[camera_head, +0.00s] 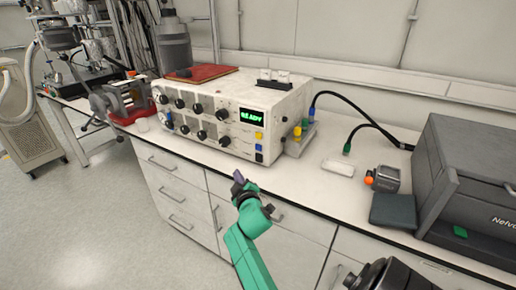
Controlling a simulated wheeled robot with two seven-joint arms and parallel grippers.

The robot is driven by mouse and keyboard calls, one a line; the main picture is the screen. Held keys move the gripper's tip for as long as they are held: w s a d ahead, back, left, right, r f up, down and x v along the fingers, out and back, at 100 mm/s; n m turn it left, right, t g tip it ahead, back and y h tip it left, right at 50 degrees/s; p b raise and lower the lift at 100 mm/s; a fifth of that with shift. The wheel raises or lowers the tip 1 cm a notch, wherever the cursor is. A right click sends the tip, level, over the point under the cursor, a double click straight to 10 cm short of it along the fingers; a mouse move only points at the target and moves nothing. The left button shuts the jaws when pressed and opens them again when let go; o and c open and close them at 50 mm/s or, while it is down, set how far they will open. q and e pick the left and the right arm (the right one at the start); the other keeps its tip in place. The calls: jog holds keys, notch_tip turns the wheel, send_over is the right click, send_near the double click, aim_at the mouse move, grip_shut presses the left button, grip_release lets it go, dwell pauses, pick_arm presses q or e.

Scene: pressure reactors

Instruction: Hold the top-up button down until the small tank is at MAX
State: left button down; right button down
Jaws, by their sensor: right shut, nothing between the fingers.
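A white control unit (225,120) stands on the bench with black knobs and a green display reading READY (251,116). I cannot tell which is the top-up button. No small tank or MAX mark can be made out. My right gripper (239,178), at the end of a green arm, is shut and empty. It appears in front of the bench edge, below the unit's right front corner, apart from the buttons. My left gripper is not in view.
Yellow and green connectors (301,130) are at the unit's right side. A dark cable (350,104) runs behind. A grey device with an orange knob (383,178) and a large dark box (470,180) stand to the right. Bare benchtop (300,185) lies between.

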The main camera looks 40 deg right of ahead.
aim_at(255, 148)
jog(key=r, duration=0.2)
jog(key=d+r+h, duration=0.1)
jog(key=shift+s+d, duration=0.1)
jog(key=shift+s, duration=0.2)
jog(key=shift+d, duration=0.1)
jog(key=shift+w+d+p, duration=0.15)
jog(key=shift+w+d, duration=0.3)
jog(key=shift+d, duration=0.9)
jog(key=shift+w+d+p, duration=0.1)
jog(key=shift+w+d, duration=0.3)
jog(key=shift+d, duration=1)
jog(key=shift+w+d+p, duration=0.15)
jog(key=shift+w+d, duration=0.3)
jog(key=shift+d, duration=0.9)
jog(key=shift+d, duration=0.1)
jog(key=shift+w+d, duration=0.15)
jog(key=shift+d, duration=0.15)
jog(key=shift+w+d, duration=0.1)
jog(key=shift+d, duration=0.35)
jog(key=shift+a, duration=0.1)
dwell(0.3)
jog(key=shift+s+a, duration=0.25)
jog(key=shift+a, duration=0.5)
